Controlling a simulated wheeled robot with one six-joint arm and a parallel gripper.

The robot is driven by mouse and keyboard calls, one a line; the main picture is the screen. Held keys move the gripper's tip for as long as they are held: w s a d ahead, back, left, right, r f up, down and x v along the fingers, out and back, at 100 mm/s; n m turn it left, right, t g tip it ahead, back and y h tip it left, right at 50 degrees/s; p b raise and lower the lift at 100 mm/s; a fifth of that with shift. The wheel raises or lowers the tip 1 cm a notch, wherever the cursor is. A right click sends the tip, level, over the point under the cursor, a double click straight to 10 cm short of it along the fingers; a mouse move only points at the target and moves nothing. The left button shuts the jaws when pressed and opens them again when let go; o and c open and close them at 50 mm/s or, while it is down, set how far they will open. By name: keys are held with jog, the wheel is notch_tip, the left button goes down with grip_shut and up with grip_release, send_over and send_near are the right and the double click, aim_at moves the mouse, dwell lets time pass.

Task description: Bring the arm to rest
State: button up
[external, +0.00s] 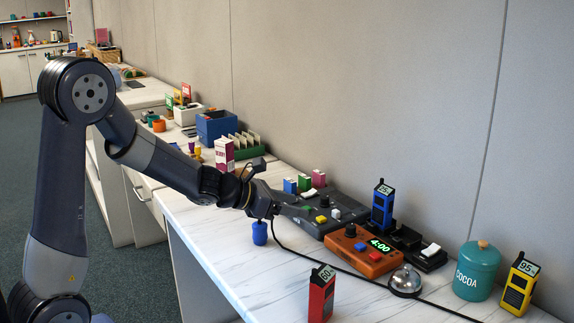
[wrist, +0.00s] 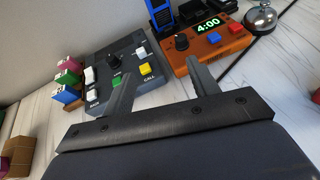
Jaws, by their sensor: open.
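My arm reaches from the lower left over the white marble-patterned counter (external: 215,225) in the external view. My gripper (external: 290,205) hangs above the counter close to the dark grey control box (external: 335,222). In the wrist view my gripper (wrist: 158,85) has its two fingers spread well apart with nothing between them. The dark grey box (wrist: 125,65) with yellow, green and white buttons lies beyond the left finger. The orange timer box (wrist: 215,60) lies beyond the right finger. Whether a finger touches either box cannot be told.
A blue knobbed object (external: 260,233) stands below my gripper. A red radio (external: 321,293), blue radio (external: 382,207), yellow radio (external: 520,286), bell (external: 405,281) and teal cocoa jar (external: 476,271) stand to the right. A black cable (external: 340,268) crosses the counter. A wall panel (external: 350,90) rises behind.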

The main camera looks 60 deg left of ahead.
jog(key=w+d+m+g+h+p, duration=0.1)
jog(key=d+m+g+h+p, duration=0.35)
jog(key=d, duration=1.25)
jog(key=shift+m+t+h, duration=0.65)
jog(key=shift+t+h, duration=0.1)
jog(key=f, duration=0.3)
jog(key=f+b, duration=0.1)
jog(key=f, duration=0.7)
jog(key=shift+d, duration=0.4)
jog(key=v, duration=0.3)
jog(key=shift+r+b, duration=0.25)
jog(key=shift+b, duration=0.05)
jog(key=shift+s+a+r, duration=0.2)
jog(key=shift+s+a, duration=0.2)
jog(key=shift+s, duration=0.2)
